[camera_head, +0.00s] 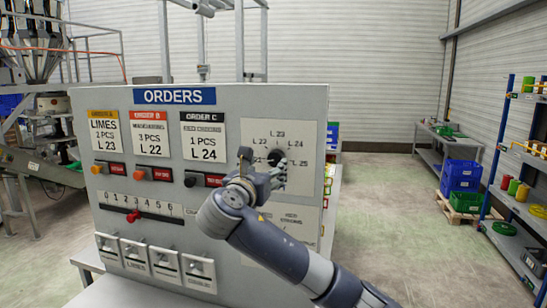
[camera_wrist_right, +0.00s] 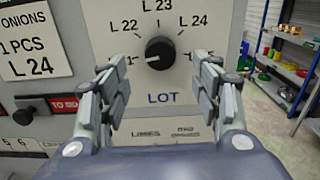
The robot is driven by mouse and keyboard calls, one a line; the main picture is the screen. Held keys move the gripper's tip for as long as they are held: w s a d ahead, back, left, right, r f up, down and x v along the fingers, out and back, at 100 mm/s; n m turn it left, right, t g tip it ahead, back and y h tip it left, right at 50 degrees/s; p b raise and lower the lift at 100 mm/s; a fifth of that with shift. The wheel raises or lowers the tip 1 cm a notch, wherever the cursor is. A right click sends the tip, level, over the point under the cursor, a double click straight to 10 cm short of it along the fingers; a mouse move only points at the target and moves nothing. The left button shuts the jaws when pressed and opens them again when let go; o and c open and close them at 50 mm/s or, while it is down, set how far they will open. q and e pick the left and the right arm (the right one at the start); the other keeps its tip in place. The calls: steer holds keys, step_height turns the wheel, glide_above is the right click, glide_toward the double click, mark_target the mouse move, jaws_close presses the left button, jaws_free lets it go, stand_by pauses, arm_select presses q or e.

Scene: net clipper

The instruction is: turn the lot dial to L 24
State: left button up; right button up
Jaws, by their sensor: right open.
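The lot dial (camera_wrist_right: 160,53) is a round black knob on a white plate marked LOT. Its pale pointer mark faces left, toward the leftmost label, which is partly hidden by a finger. L 22, L 23 and L 24 show around it. In the head view the dial (camera_head: 276,157) is partly covered by my right gripper (camera_head: 268,173). In the wrist view my right gripper (camera_wrist_right: 158,80) is open and empty, its fingers apart on either side and a little below the knob, not visibly touching it. My left gripper is out of view.
The orders panel (camera_head: 318,112) carries three order cards; the ORDER C card (camera_head: 203,137) reads L 24. Buttons, a red slider (camera_head: 133,215) and several lower switches (camera_head: 165,262) are on its left side.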

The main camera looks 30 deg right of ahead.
mark_target(275, 160)
steer(key=p+x, duration=0.2)
steer(key=x, duration=0.4)
steer(key=shift+d+r, duration=0.1)
steer(key=shift+d, duration=0.05)
steer(key=shift+w+d+p, duration=0.35)
steer(key=shift+w+d, duration=0.05)
steer(key=shift+w, duration=0.05)
steer(key=c, duration=1.1)
